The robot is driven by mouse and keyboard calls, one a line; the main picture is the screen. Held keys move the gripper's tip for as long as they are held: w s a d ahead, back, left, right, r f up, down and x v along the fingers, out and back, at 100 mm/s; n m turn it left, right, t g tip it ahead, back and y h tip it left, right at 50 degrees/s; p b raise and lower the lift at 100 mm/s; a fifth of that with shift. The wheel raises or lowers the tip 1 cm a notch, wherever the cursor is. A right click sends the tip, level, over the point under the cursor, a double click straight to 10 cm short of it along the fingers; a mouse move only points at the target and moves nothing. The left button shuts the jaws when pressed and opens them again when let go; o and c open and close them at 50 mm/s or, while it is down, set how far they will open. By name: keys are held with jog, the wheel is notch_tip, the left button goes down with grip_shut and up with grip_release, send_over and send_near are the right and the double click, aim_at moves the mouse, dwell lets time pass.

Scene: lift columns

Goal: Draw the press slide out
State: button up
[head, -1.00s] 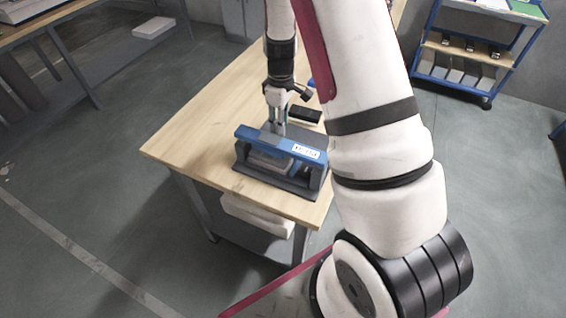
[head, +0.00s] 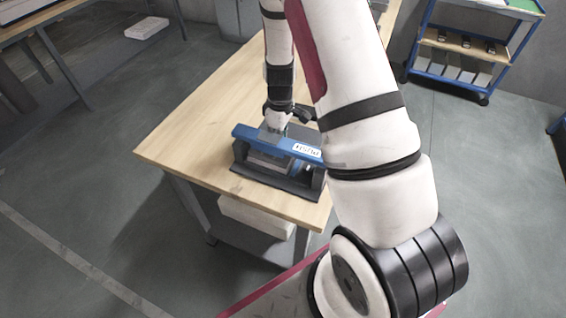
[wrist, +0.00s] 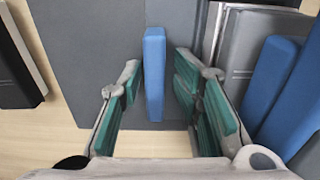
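The press (head: 255,135) stands near the table's front edge, with a blue crossbeam, a white lettered label and a dark base plate (wrist: 95,60). A grey block (head: 270,165) shows under the crossbeam; I cannot tell if it is the slide. In the wrist view an upright blue bar (wrist: 154,75), seemingly a handle, stands between the green pads of my gripper (wrist: 155,85). My gripper is open, with a gap on each side of the bar. In the head view my gripper (head: 272,127) is low behind the crossbeam, its fingertips mostly hidden.
The wooden table (head: 190,130) is bare to the left of the press. A black object (wrist: 20,65) lies at the left of the wrist view. Blue press parts (wrist: 272,75) stand close to the right of my gripper. A blue shelf cart (head: 465,50) stands at the back right.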

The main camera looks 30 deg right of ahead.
aim_at(294, 128)
jog(key=shift+s+f, duration=0.1)
jog(key=shift+f, duration=0.15)
jog(key=shift+c, duration=0.5)
jog(key=c, duration=0.4)
jog(key=shift+o, duration=0.2)
jog(key=shift+f, duration=0.1)
jog(key=shift+w+d+b, duration=0.8)
jog(key=shift+w+d, duration=0.1)
jog(key=shift+d, duration=0.5)
jog(key=shift+w+d+b, duration=0.75)
jog(key=shift+w+d, duration=0.2)
jog(key=shift+d, duration=0.45)
jog(key=shift+w+d+b, duration=0.8)
jog(key=shift+w+d, duration=0.1)
jog(key=shift+d, duration=0.5)
jog(key=o, duration=0.5)
jog(key=shift+c, duration=0.2)
